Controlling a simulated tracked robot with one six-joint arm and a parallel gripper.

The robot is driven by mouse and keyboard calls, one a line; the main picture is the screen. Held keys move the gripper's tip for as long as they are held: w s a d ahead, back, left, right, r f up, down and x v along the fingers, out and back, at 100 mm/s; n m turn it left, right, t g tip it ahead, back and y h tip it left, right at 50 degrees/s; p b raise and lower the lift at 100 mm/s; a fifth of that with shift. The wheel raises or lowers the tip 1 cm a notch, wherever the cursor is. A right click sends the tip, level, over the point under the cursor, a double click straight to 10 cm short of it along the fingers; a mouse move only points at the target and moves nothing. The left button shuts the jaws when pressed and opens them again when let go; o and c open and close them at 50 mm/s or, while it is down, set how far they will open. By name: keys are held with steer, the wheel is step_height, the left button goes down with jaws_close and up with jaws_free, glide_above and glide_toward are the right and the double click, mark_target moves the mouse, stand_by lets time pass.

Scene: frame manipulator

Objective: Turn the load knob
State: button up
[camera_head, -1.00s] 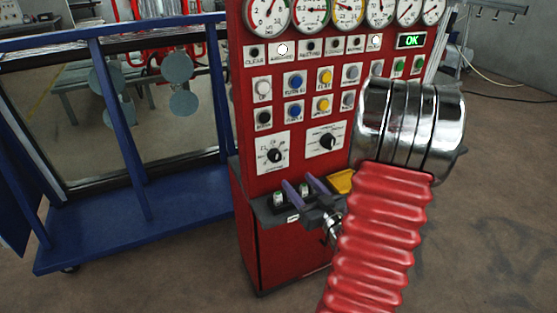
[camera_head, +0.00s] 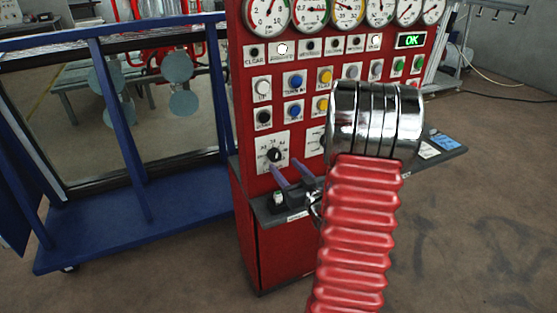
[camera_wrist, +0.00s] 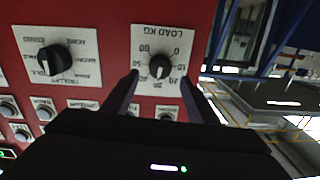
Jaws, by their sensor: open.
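The load knob (camera_wrist: 160,66) is a small black knob on a white dial plate marked LOAD KG, on the red panel. In the head view the load knob (camera_head: 274,155) is on the lower left of the panel front. My gripper (camera_head: 284,164) is open, its two purple fingers just below and in front of this knob. In the wrist view my gripper (camera_wrist: 159,74) has one fingertip on each side of the knob, with gaps on both sides. I cannot tell whether the tips reach the panel.
A larger black selector knob (camera_wrist: 54,60) is left of the load knob in the wrist view. A grey shelf (camera_head: 270,212) juts out below the dials. Buttons and gauges fill the panel above. A blue trolley frame (camera_head: 150,215) stands to the left.

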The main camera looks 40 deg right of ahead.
mark_target(276, 157)
steer(key=shift+x, duration=2.8)
steer(key=c, duration=1.1)
